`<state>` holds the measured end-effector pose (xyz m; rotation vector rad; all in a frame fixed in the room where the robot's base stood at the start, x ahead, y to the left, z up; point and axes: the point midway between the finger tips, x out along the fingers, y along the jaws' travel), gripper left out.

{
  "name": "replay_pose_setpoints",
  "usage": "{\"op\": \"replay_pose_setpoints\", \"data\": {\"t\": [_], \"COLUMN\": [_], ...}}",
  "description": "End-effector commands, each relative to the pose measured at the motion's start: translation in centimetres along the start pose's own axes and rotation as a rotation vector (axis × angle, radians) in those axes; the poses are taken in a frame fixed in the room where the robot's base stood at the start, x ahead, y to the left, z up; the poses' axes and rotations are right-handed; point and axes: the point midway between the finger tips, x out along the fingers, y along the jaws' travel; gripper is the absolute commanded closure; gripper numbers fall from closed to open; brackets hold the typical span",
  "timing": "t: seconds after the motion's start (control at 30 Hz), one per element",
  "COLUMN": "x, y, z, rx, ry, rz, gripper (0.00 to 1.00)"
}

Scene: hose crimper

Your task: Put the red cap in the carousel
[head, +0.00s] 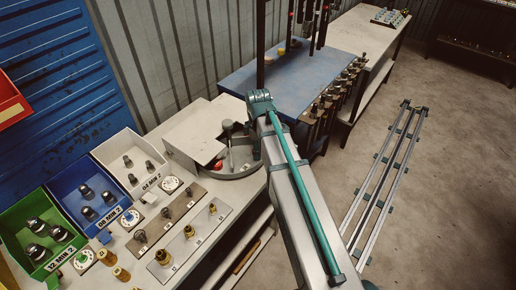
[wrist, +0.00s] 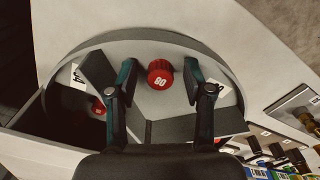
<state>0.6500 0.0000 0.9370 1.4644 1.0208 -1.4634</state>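A red cap marked 08 (wrist: 160,74) shows in the wrist view inside the round grey carousel (wrist: 150,38), in the compartment at the top middle. My gripper (wrist: 159,74) is open, with one finger on each side of the cap and a visible gap on both sides. I cannot tell whether the cap rests on the carousel floor. A second red cap (wrist: 98,107) lies in the left compartment, partly hidden by a divider. In the head view the carousel (head: 243,171) stands on the bench, partly covered by a pale plate, with a red cap (head: 218,165) at its left.
Green (head: 30,250), blue (head: 70,187) and white (head: 119,157) bins with dark fittings stand left of the carousel. Brass fittings (head: 162,256) stand on plates in front of them. A blue-topped table (head: 280,80) is behind. Grey dividers (wrist: 180,129) split the carousel.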

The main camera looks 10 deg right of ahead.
Motion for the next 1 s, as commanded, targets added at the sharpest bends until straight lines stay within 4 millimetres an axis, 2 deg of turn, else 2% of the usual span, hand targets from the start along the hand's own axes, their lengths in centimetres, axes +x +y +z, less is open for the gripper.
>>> {"op": "replay_pose_setpoints", "data": {"t": [0.37,0.57,1.0], "x": [-0.8,-3.2,-10.0], "y": [0.1,0.1,0.1], "z": [0.0,0.0,-0.1], "rx": [0.0,0.0,0.0], "ry": [0.001,0.001,0.001], "rz": [0.002,0.003,0.002], "gripper": [0.49,0.49,0.49]}}
